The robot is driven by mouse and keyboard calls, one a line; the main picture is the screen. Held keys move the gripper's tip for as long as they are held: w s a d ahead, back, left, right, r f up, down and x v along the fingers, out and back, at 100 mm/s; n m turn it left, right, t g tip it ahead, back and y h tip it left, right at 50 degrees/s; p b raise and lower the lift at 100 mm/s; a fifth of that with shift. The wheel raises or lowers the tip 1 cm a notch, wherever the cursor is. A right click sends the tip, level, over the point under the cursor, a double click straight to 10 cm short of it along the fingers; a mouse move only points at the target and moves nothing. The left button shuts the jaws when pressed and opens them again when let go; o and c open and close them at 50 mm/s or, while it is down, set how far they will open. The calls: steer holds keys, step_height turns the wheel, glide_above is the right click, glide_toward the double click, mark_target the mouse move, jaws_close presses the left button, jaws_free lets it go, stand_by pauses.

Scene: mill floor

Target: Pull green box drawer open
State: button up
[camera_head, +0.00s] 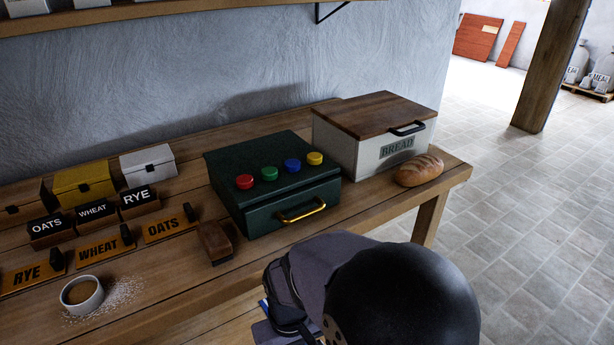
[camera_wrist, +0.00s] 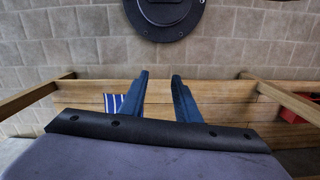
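The green box (camera_head: 232,172) stands on the workbench in the head view, with red, green, blue and yellow knobs on top. Its drawer front (camera_head: 275,218) carries a brass handle (camera_head: 302,210) and looks shut. My gripper (camera_wrist: 160,76) shows in the wrist view with its two blue fingers apart and nothing between them. It points down past the bench, toward lower planks and tiled floor. In the head view my dark arm is in front of the bench, below the handle and apart from it; the fingertips are mostly hidden there. The green box is not in the wrist view.
A white bread box (camera_head: 347,152) with a wooden lid stands right of the green box, a loaf (camera_head: 419,170) before it. A brown block (camera_head: 215,242) lies close to its left front. Left are labelled boxes, tags and a cup (camera_head: 82,296).

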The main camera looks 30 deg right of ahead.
steer(key=d+r+m+p, duration=0.2)
steer(key=d+r+p, duration=0.1)
steer(key=r+p, duration=0.9)
step_height(320, 180, up, 18)
steer(key=m+t+p, duration=0.3)
steer(key=m+p, duration=0.8)
steer(key=p, duration=0.2)
glide_above(306, 212)
steer(key=s, duration=0.2)
steer(key=shift+w+f+m, duration=0.1)
steer(key=shift+f+m, duration=0.05)
steer(key=shift+m, duration=1.45)
steer(key=shift+f, duration=0.1)
steer(key=shift+w+f+p, duration=0.2)
steer(key=shift+f+p, duration=0.1)
steer(key=shift+f, duration=0.85)
steer(key=shift+w+f+p, duration=0.25)
steer(key=shift+f+p, duration=0.1)
steer(key=shift+f, duration=0.85)
steer(key=shift+w+f+p, duration=0.2)
steer(key=shift+f+p, duration=0.1)
steer(key=shift+f, duration=0.85)
jaws_close()
